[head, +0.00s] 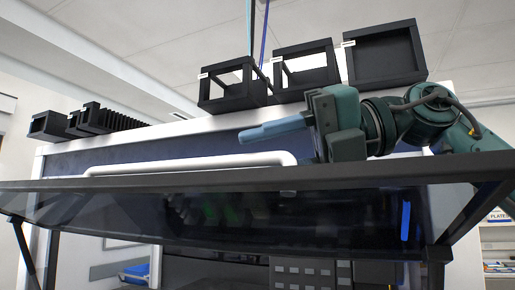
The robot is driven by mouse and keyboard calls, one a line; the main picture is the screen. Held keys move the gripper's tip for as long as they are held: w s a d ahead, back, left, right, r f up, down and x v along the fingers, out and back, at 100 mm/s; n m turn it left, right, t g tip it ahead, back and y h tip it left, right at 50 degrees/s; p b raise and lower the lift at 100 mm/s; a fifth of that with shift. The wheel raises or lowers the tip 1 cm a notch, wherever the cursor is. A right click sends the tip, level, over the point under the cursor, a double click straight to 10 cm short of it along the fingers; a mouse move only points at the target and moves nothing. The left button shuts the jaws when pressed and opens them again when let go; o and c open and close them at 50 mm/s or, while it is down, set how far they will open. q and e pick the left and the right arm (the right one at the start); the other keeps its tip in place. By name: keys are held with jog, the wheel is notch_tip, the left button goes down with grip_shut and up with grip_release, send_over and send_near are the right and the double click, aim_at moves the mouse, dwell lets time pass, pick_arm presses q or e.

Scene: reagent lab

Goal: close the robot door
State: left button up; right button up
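The robot door (120,207) is a dark see-through panel in a black frame. It stands swung up and open across the view, with struts at its left and right sides. A white bar handle (190,164) shows just above the door's near edge. My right gripper (272,131), teal with a blue-grey finger pointing left, is above the door near the handle's right end. I cannot tell if it touches the door or handle. Its fingers are seen side-on, so the gap between them is unclear. My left gripper is not in view.
Black open boxes (384,55) and a black slotted rack (105,119) stand on top of the machine's white-edged body (175,131). Below the door, the dark interior shows. A blue case (137,273) is at the lower left, and shelves (497,240) are at the right.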

jog(key=shift+x, duration=0.75)
jog(key=shift+c, duration=0.4)
grip_shut()
